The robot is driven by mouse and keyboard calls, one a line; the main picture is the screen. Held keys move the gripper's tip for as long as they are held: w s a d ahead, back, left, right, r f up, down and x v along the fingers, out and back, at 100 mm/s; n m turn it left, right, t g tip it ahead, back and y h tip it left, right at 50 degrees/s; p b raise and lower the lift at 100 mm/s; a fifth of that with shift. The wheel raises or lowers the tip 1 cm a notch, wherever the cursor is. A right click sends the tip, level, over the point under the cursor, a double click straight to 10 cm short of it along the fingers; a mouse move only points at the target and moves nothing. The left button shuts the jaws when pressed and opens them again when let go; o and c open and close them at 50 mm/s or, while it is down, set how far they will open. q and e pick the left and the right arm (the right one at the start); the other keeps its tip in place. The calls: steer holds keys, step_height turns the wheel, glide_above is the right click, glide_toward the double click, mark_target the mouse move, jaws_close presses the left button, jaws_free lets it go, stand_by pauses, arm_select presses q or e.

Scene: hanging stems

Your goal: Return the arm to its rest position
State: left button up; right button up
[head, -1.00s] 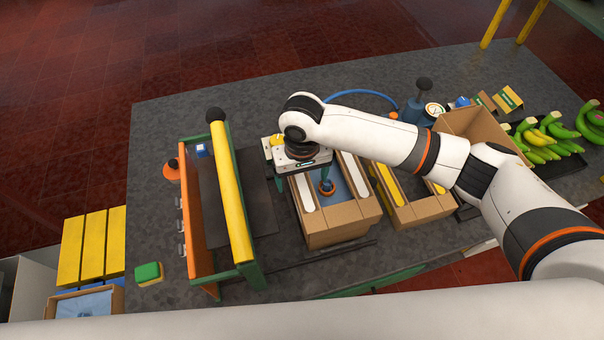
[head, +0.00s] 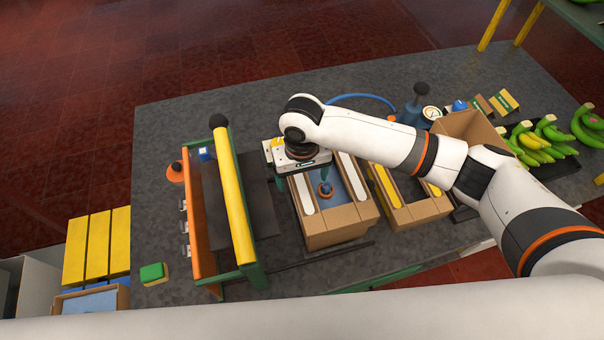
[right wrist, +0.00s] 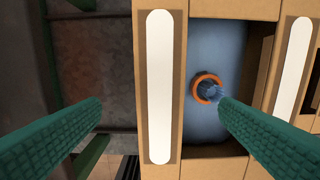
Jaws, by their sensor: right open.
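My right arm reaches in from the right in the head view. In the right wrist view the open fingers (right wrist: 160,103) stand either side of the box's white-padded left wall (right wrist: 159,90). An orange ring with a blue piece (right wrist: 207,90) lies on the box's blue lining, close to the right fingertip; whether they touch cannot be told. No thing shows held between the fingers. My left gripper is not in view.
A green-and-orange rack with a yellow top bar (head: 236,195) stands left of the box. A second cardboard box (head: 420,212) with yellow pads is to the right, under my forearm. Bananas (head: 535,145) lie farther right. The table's far left (head: 190,120) is clear.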

steer(key=shift+r+p, duration=0.85)
steer(key=shift+r, duration=0.6)
step_height(320, 180, up, 4)
steer(key=shift+r, duration=0.1)
steer(key=shift+s, duration=0.1)
